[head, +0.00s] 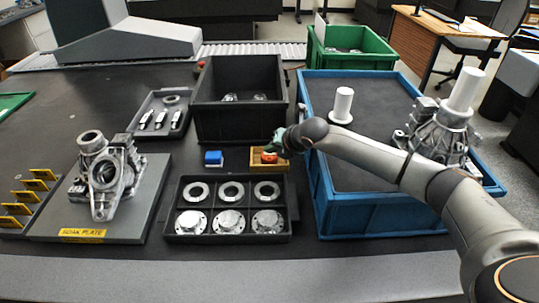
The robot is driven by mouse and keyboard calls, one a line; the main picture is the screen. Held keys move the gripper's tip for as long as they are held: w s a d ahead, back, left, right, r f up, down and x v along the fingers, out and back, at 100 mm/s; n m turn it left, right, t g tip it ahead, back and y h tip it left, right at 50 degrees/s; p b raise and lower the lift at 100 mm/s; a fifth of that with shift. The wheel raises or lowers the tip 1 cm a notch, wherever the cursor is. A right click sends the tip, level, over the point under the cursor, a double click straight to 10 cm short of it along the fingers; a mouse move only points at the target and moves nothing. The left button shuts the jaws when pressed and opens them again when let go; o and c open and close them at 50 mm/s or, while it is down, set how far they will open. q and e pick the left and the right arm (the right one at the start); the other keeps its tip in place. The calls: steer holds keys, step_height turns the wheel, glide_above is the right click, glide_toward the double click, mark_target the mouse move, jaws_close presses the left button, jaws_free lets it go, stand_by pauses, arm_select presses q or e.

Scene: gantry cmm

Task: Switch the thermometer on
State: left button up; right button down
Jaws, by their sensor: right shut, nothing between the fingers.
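My right gripper (274,148) reaches in from the right over the blue crate's near-left edge. Its fingers look small and dark, are shut and hold nothing. They are right at a small orange-yellow box (257,164) with a reddish part on top; I cannot tell whether they touch it. A small blue block-like item (213,158) lies to its left on the dark table. I cannot tell for certain which of these is the thermometer, and no switch or display is readable. My left gripper is not in view.
A black tray (168,207) with rings and discs lies in front. A black bin (240,134) stands behind. The blue crate (380,219) at right holds a casting and white cylinders. A metal casting (103,180) stands on the soak plate (130,226) at left.

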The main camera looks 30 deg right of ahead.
mark_target(271, 160)
step_height(271, 160, up, 6)
steer(key=p, duration=0.3)
steer(key=shift+p, duration=0.35)
